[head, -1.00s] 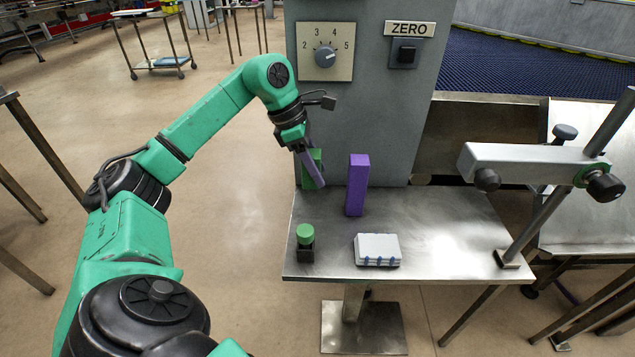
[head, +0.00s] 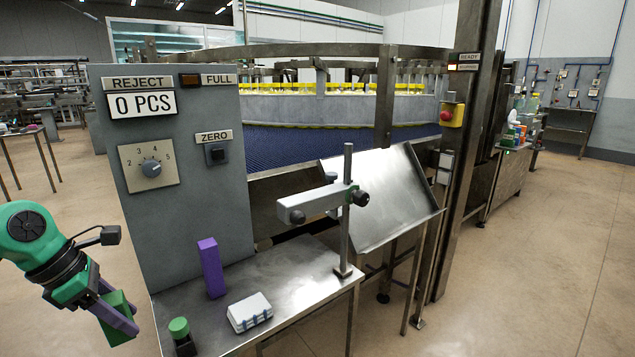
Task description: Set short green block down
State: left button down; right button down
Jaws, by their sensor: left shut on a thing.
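My left gripper (head: 118,314) is at the lower left of the head view. It is shut on the short green block (head: 119,308), which is tilted and partly covered by the fingers. The block appears just left of the steel table (head: 290,270) in the picture; its height against the tabletop is hard to judge. A taller purple block (head: 211,267) stands upright on the table near the grey panel. My right gripper is not in view.
A small black piece with a green top (head: 179,328) stands at the table's near left. A white box with blue marks (head: 249,311) lies beside it. A clamp arm on a post (head: 320,202) rises at the right. The grey panel (head: 180,205) closes off the back.

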pick_arm(q)
jog(key=shift+s+d+m, duration=0.4)
jog(key=shift+s+m, duration=0.2)
jog(key=shift+s, duration=0.1)
jog(key=s+d+f+m+g+y, duration=0.1)
jog(key=s+d+f+m+g, duration=0.2)
jog(key=m, duration=0.9)
jog(key=s+d+f+m+g+y, duration=0.2)
jog(key=s+d+f+m+g, duration=0.1)
jog(key=d+f+m, duration=0.6)
jog(key=d+m+g, duration=0.1)
jog(key=d+m, duration=0.2)
jog(key=shift+s+d+f+y, duration=0.15)
jog(key=shift+s+d+y, duration=0.1)
jog(key=shift+d+y, duration=0.1)
jog(key=shift+a, duration=0.15)
notch_tip(320, 180, up, 8)
jog(key=p, duration=1.5)
jog(key=shift+p, duration=0.35)
